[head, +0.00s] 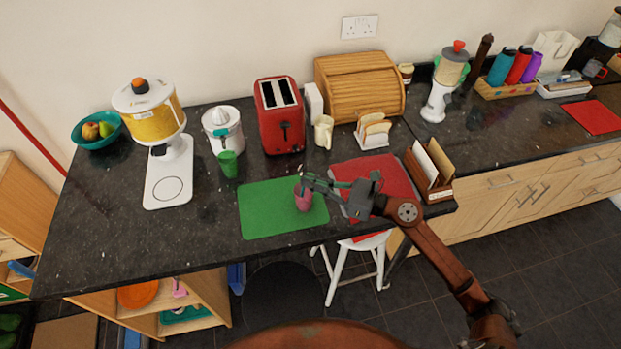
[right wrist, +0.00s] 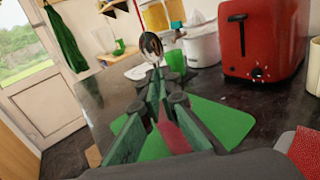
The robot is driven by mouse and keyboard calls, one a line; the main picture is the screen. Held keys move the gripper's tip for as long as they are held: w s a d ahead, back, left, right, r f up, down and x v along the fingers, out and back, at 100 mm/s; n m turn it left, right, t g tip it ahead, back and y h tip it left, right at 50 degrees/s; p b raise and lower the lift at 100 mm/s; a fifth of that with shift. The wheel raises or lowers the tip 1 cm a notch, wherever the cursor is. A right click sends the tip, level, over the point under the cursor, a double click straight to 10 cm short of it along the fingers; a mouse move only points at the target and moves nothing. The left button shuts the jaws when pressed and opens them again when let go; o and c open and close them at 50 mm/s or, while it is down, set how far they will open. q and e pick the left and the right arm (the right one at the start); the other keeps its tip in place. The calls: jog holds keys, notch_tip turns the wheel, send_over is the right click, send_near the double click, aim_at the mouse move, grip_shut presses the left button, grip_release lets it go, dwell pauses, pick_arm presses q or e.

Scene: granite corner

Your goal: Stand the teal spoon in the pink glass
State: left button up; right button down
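The pink glass (head: 303,202) stands upright on the green mat (head: 262,222). My right gripper (head: 306,181) is right at the glass, over its rim in the head view. In the right wrist view the gripper (right wrist: 158,80) is closed around the spoon, whose shiny bowl (right wrist: 150,44) points up beyond the fingertips. The spoon's handle is mostly hidden by the fingers, so I cannot tell whether its lower end is inside the glass. Part of the pink glass (right wrist: 172,136) shows between the fingers. My left gripper is not in view.
A green cup (head: 228,164) stands behind the mat. A white scale-like base with a yellow hopper (head: 168,175), a juicer (head: 222,130) and a red toaster (head: 280,118) stand behind. A red mat (head: 385,172) and a letter rack (head: 430,172) lie right. The counter's front left is clear.

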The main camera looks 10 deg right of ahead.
jog(key=shift+f+b, duration=0.3)
jog(key=shift+f, duration=0.25)
jog(key=c, duration=2.6)
grip_release()
jog(key=shift+c, duration=0.2)
jog(key=o, duration=0.6)
jog(key=shift+c, duration=0.2)
jog(key=v, duration=1.2)
